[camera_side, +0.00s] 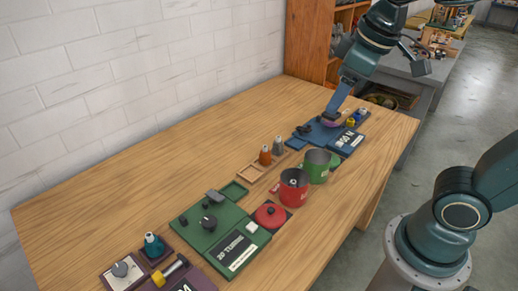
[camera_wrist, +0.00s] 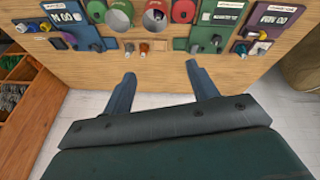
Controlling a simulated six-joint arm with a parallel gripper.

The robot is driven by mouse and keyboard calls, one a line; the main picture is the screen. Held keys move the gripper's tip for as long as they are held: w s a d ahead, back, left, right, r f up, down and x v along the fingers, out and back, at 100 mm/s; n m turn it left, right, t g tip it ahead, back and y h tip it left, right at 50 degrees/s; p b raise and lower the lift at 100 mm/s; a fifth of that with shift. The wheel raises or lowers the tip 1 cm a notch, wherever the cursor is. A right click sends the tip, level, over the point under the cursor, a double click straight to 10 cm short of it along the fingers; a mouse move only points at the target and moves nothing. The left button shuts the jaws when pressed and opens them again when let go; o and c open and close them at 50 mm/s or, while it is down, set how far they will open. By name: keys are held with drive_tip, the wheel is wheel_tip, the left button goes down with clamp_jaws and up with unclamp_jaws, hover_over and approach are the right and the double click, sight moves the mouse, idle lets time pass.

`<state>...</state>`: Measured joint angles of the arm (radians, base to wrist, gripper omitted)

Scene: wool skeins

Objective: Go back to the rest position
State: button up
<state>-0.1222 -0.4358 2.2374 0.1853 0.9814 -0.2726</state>
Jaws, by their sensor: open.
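My gripper (camera_side: 334,110) hangs from above over the far part of the wooden table (camera_side: 150,160), in front of the blue board (camera_side: 318,130) in the side view. Its fingers are apart in the wrist view (camera_wrist: 160,70), with nothing between them but bare wood behind. I cannot tell from the side view how high the fingertips are above the board. The arm reaches down from the top right of the side view.
A green pot (camera_side: 317,167), a red pot (camera_side: 294,189), a red lid (camera_side: 270,215) and a green board (camera_side: 215,228) line the table's front side. Small bottles (camera_side: 265,157) stand behind the pots. A white brick wall (camera_side: 120,70) rises behind. The table's back strip is clear.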

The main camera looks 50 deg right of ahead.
drive_tip(key=s+f+m+t, duration=0.1)
drive_tip(key=s+f+m, duration=0.1)
drive_tip(key=s, duration=0.5)
drive_tip(key=shift+s+f+m+y, duration=0.15)
drive_tip(key=shift+f+m+y, duration=0.15)
drive_tip(key=shift+f+y, duration=0.15)
idle(0.6)
